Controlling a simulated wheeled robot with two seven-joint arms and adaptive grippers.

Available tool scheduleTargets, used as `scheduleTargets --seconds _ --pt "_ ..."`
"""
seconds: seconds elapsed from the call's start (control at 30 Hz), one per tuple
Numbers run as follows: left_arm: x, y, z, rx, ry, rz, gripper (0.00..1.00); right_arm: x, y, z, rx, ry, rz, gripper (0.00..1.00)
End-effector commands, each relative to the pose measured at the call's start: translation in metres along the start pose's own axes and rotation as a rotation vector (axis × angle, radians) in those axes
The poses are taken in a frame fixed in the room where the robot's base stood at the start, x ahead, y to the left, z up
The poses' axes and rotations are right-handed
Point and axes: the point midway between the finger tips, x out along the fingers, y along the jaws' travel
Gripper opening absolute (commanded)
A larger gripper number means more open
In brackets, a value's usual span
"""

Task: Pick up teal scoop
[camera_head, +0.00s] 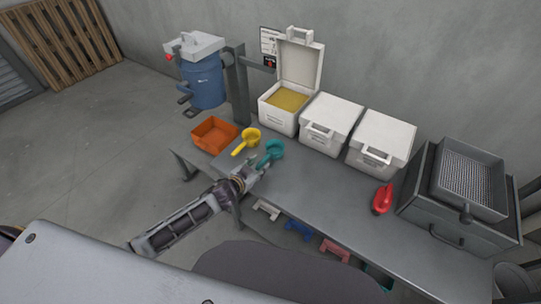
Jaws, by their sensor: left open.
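The teal scoop (273,149) lies on the grey table, with its handle pointing down and left toward my arm. My left gripper (257,169) is open at the scoop's handle, at the table's front edge. The fingers overlap the handle in this view, and I cannot tell whether they touch it. A yellow scoop (250,136) lies just left of the teal one. My right gripper is not in view.
An orange tray (214,134) sits at the table's left end. An open white box (281,121) with yellow contents and two closed white boxes (331,124) (381,143) stand along the back. A red scoop (381,199) lies farther right, beside a grey sieve machine (468,185). The middle tabletop is clear.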

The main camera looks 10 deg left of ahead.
Motion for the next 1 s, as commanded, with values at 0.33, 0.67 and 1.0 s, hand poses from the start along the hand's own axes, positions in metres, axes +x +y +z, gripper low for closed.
scheduleTargets --seconds 0.33,0.67,1.0 --pt "0.002 0.000 0.000 0.000 0.001 0.000 0.44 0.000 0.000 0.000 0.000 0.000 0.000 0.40" --pt "0.011 0.000 -0.001 0.000 0.002 -0.001 0.44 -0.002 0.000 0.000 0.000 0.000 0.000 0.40" --pt "0.036 -0.001 -0.001 0.000 0.001 -0.001 0.44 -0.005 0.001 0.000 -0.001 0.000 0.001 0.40"
